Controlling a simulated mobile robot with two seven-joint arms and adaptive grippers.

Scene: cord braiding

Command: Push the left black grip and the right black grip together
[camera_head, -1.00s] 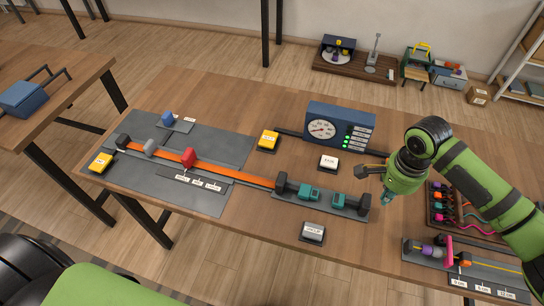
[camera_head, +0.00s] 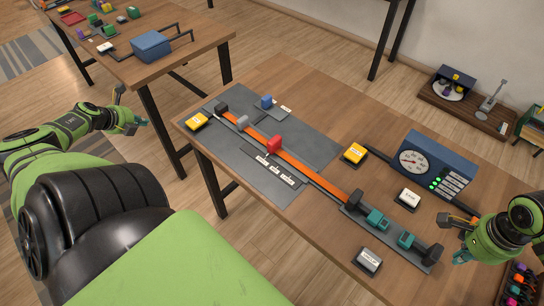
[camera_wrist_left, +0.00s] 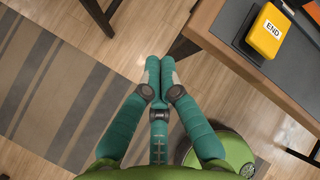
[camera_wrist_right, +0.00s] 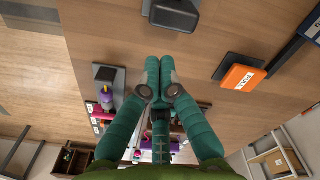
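The left black grip (camera_head: 355,199) and the right black grip (camera_head: 433,253) stand apart at opposite ends of a small grey plate. Two teal blocks, one (camera_head: 377,218) nearer the left grip and one (camera_head: 405,240) nearer the right, sit between them. An orange strip (camera_head: 300,167) runs up to the left grip. My right gripper (camera_head: 460,259) is shut and empty, just right of the right grip, which shows at the top of the right wrist view (camera_wrist_right: 175,14). My left gripper (camera_head: 142,122) is shut and empty, off the table's left side, over the floor.
A gauge box (camera_head: 437,162) stands behind the grips. White-topped buttons lie in front (camera_head: 368,261) and behind (camera_head: 407,198) the plate. An orange button (camera_wrist_right: 240,77) is beside my right gripper. A yellow END button (camera_wrist_left: 268,32) sits at the table's left corner.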

